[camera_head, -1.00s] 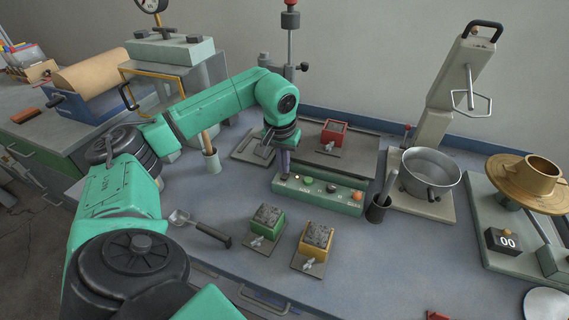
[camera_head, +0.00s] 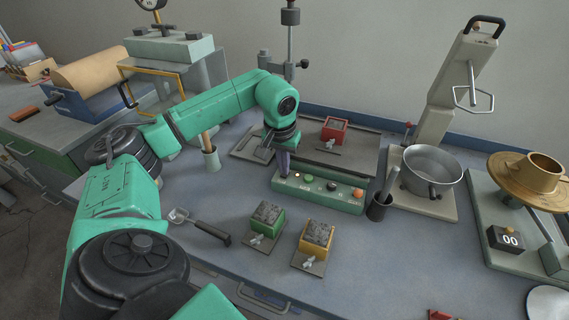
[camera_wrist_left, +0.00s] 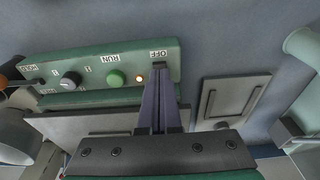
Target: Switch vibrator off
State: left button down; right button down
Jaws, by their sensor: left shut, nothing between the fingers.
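The vibrating table (camera_head: 362,158) has a green control panel (camera_head: 335,197) along its front. My left gripper (camera_head: 284,174) is shut and empty, pointing down at the panel's OFF end. In the left wrist view its fingertips (camera_wrist_left: 160,74) lie just below the OFF label. They hide the OFF button, so I cannot tell whether they touch it. My right gripper is out of view.
A red mould (camera_head: 334,131) sits on the vibrating table. A green mould (camera_head: 267,219) and a yellow mould (camera_head: 316,238) stand in front of the panel, near a scoop (camera_head: 212,232). A dark cup (camera_head: 379,207) and a mixer bowl (camera_head: 432,172) stand to the right.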

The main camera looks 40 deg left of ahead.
pick_arm(q)
jog(key=shift+f, duration=0.4)
notch_tip(320, 180, up, 7)
jog(key=p, duration=0.6)
dwell(0.4)
